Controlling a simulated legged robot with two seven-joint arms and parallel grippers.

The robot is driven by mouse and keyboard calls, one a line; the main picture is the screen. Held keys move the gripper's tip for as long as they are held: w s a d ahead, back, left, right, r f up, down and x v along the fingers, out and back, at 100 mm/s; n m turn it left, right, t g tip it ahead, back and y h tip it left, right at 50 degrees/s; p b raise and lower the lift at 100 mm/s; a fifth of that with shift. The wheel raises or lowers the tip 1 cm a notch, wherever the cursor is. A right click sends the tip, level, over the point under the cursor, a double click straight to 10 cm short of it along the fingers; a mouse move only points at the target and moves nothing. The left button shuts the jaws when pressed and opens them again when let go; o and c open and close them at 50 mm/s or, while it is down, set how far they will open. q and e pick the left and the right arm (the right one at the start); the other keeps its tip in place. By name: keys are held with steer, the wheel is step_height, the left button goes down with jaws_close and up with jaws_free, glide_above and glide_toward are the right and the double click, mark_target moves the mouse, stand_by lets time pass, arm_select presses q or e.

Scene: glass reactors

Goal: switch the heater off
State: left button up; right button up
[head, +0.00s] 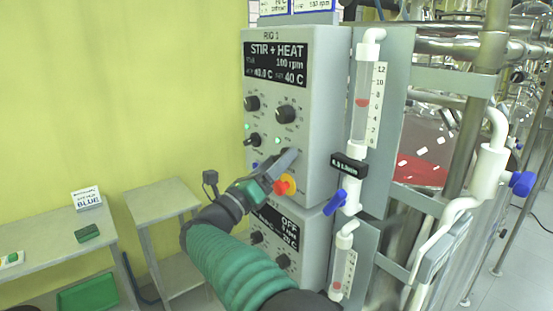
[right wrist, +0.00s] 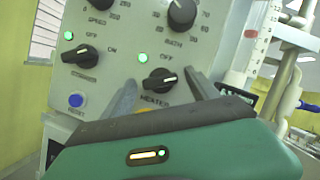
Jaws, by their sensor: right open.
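The heater knob (right wrist: 160,80) is a black rotary knob above the label HEATER on the grey control box (head: 318,120). Its white pointer mark points to the right, and the green lamp (right wrist: 143,57) above it is lit. My right gripper (right wrist: 165,92) is open, with one grey finger on each side of the knob in the right wrist view. I cannot tell whether the fingers touch it. In the head view my right gripper (head: 289,162) covers the knob. The display (head: 276,64) reads STIR + HEAT, 100 rpm. My left gripper is not in view.
A second black switch knob (right wrist: 83,55) with a lit lamp is at the left. The bath knob (right wrist: 182,12) is above. A red stop button (head: 283,187) sits just below my gripper. A flowmeter tube (head: 364,95) stands right of the box. A lower box's display (head: 279,223) reads OFF.

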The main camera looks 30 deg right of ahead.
steer(key=shift+w+a, duration=0.1)
steer(key=c, duration=1.4)
steer(key=shift+o, duration=0.2)
